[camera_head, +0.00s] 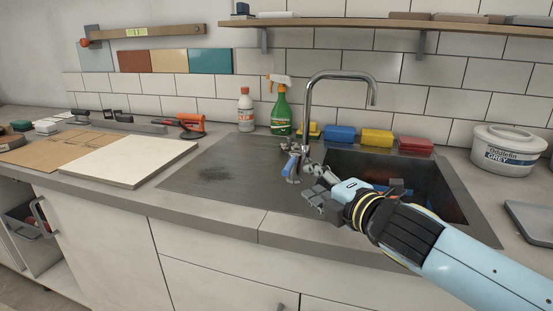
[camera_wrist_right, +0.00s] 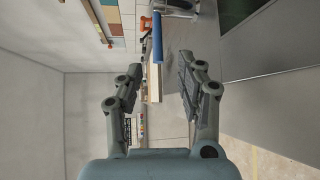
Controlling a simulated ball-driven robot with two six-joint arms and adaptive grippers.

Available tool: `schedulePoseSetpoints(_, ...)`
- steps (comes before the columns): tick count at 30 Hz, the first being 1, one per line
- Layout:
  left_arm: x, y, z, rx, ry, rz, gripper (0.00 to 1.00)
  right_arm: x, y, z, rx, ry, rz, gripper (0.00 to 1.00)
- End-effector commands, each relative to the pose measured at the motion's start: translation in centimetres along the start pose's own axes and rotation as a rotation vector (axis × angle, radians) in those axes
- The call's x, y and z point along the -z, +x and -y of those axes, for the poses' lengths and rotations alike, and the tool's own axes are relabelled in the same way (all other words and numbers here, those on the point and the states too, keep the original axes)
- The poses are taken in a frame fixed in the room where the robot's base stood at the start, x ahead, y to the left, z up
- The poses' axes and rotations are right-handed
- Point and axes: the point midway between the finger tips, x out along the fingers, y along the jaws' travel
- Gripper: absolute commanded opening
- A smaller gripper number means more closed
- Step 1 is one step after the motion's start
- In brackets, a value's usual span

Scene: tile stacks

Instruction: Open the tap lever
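The chrome tap (camera_head: 308,105) stands behind the sink, its spout curving up and to the right. A blue lever (camera_head: 290,165) shows low beside its base, tilted. In the right wrist view the blue lever (camera_wrist_right: 157,40) lies ahead of and between the open fingers, apart from them. My right gripper (camera_head: 309,182) is open and empty, just right of the lever; its fingers also show in the wrist view (camera_wrist_right: 160,75). The tap base is partly hidden behind the gripper's far finger. My left gripper is not in view.
The sink basin (camera_head: 440,184) lies under my right arm. Blue (camera_head: 340,134), yellow (camera_head: 376,138) and red (camera_head: 415,145) sponges line its back edge. A green spray bottle (camera_head: 281,110) and a white bottle (camera_head: 246,110) stand behind. The drainboard (camera_head: 215,175) is clear.

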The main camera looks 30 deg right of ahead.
Motion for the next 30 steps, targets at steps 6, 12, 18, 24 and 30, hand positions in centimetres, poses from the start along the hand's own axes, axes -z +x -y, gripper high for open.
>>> schedulePoseSetpoints(6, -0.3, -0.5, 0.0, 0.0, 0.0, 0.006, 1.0, 0.0, 2.4, -0.2, -0.002, 0.004, 0.002, 0.38)
schedulePoseSetpoints(12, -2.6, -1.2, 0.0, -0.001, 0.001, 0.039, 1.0, -0.1, 6.5, -0.2, -0.002, 0.003, 0.003, 0.38)
schedulePoseSetpoints(18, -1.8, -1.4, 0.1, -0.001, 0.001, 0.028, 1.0, 0.0, 9.6, -0.1, -0.001, 0.002, 0.002, 0.38)
schedulePoseSetpoints(24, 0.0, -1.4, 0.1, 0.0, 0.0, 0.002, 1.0, 0.0, 10.7, 0.0, -0.001, 0.002, 0.001, 0.38)
schedulePoseSetpoints(30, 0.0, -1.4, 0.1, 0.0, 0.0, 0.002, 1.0, 0.0, 10.7, 0.0, -0.001, 0.001, 0.001, 0.38)
